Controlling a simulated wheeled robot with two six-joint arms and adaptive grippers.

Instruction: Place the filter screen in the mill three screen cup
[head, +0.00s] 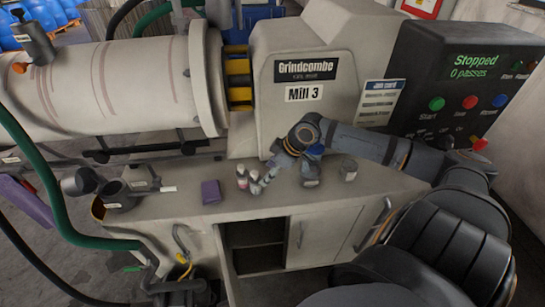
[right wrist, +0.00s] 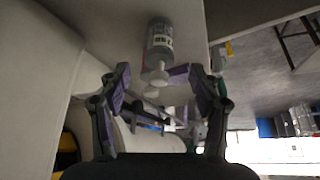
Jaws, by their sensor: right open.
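I cannot make out the filter screen for certain in either view. At the left end of the counter a dark grey cup-like fitting (head: 113,190) with small white labels sits below the mill barrel; I cannot read whether it is the mill three screen cup. My right gripper (head: 276,160) is above the counter in front of the Mill 3 housing (head: 330,115). In the right wrist view the right gripper (right wrist: 158,82) is open, and a labelled bottle (right wrist: 159,38) shows beyond its fingers. My left gripper is not in view.
A green hose (head: 50,180) runs at left. The control panel (head: 462,82) reads Stopped.

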